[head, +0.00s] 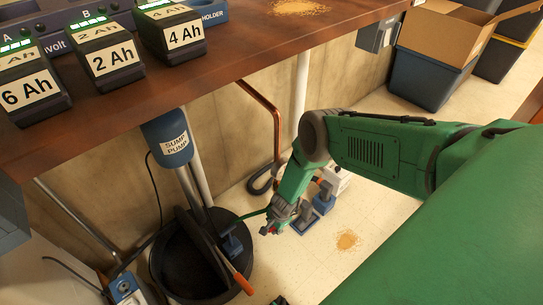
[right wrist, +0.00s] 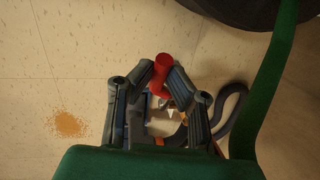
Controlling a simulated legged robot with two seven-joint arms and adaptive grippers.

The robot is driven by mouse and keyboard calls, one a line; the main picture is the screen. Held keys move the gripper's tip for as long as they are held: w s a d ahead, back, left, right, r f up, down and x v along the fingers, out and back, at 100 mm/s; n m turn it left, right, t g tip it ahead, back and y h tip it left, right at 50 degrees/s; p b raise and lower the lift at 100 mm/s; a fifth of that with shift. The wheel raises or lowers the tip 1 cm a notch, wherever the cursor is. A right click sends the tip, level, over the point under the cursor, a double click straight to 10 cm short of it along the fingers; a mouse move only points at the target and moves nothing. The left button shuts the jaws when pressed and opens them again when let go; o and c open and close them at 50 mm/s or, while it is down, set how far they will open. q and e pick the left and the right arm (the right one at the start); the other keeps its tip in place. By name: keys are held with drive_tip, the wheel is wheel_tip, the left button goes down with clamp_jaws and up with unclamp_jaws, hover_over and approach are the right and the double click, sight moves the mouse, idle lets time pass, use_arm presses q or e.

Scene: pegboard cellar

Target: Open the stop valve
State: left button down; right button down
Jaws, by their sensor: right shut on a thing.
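The stop valve shows as a red handle (right wrist: 161,67) in the right wrist view, with blue, white and metal parts partly hidden below it. My right gripper (right wrist: 160,76) is shut on this red handle, with a finger on each side of it. In the head view my right gripper (head: 272,227) is low, just right of the black basin, and only a small red bit of the handle (head: 263,231) shows there. The valve's body is mostly hidden by the gripper, so how far the handle is turned cannot be told. My left gripper is not in view.
The brown workbench (head: 225,75) with labelled batteries overhangs the upper left. A blue sump pump (head: 166,138) stands above the black basin (head: 170,262). A copper pipe (head: 268,104) runs down the wall. Bins (head: 428,82) stand at the back right. Floor by the spilled grains (head: 347,240) is open.

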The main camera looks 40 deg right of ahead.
drive_tip(key=shift+w, duration=0.1)
drive_tip(key=c, duration=1.5)
unclamp_jaws()
drive_tip(key=shift+c, duration=0.2)
drive_tip(key=shift+r, duration=0.1)
drive_tip(key=shift+s+d+r, duration=0.2)
drive_tip(key=shift+d+r, duration=0.1)
drive_tip(key=shift+r, duration=0.2)
drive_tip(key=a+v, duration=0.1)
drive_tip(key=v, duration=0.9)
drive_tip(key=shift+d+r, duration=0.35)
drive_tip(key=shift+d, duration=0.05)
